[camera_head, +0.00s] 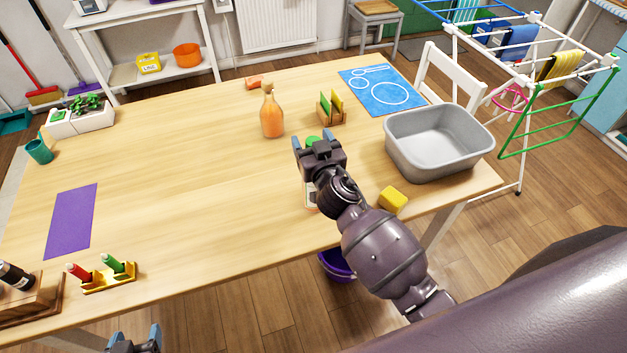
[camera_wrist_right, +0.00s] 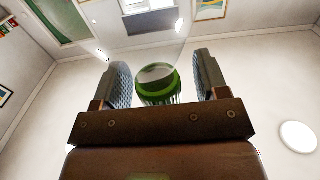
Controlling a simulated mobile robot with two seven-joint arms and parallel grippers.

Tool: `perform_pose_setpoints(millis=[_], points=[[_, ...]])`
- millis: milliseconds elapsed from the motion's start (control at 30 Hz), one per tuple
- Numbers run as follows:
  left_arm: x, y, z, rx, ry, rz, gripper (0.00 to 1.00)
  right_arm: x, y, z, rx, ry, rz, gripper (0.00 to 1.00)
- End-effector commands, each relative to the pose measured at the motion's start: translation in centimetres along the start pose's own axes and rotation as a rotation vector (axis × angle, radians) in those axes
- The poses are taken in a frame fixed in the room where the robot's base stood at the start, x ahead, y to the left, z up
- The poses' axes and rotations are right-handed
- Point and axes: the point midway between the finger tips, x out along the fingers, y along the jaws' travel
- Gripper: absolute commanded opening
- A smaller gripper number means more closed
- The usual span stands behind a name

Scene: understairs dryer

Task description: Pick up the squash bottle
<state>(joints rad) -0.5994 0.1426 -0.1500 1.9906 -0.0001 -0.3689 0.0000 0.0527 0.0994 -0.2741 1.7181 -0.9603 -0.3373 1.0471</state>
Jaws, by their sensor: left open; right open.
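Two bottles stand on the table, and no readable label shows which is the squash bottle. One is an upright orange bottle (camera_head: 272,115) near the middle, beyond my right gripper. The other has a green cap (camera_head: 312,141) and a pale body (camera_head: 310,196), mostly hidden behind my right gripper and wrist. My right gripper (camera_head: 314,140) is open at this green-capped bottle. In the right wrist view the green cap (camera_wrist_right: 157,88) shows between the open fingers; contact is unclear. My left gripper (camera_head: 133,336) is open and empty at the bottom edge, away from both bottles.
A grey basin (camera_head: 437,150) and a yellow block (camera_head: 393,200) are right of my right arm. A wooden rack (camera_head: 331,108) and blue mat (camera_head: 383,90) lie beyond. A purple mat (camera_head: 71,220) and pen holder (camera_head: 108,277) are at left. The table's left middle is clear.

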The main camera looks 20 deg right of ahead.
Motion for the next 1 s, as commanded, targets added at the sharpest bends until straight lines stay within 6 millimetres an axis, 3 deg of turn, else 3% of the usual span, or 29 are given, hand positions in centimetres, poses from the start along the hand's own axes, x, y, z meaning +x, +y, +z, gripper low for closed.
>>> perform_pose_setpoints(millis=[367,800,1000], points=[[-0.03,-0.02,-0.08,0.000,0.000,0.000,0.66,0.92,0.03,0.03,-0.001,-0.001,0.001,0.67],[-0.07,-0.02,0.00,0.000,-0.001,0.000,0.66,0.90,0.02,0.03,-0.001,-0.001,0.001,0.01],[-0.14,-0.03,0.12,0.000,-0.004,-0.001,0.66,0.90,0.02,0.03,-0.001,-0.001,0.001,0.00]])
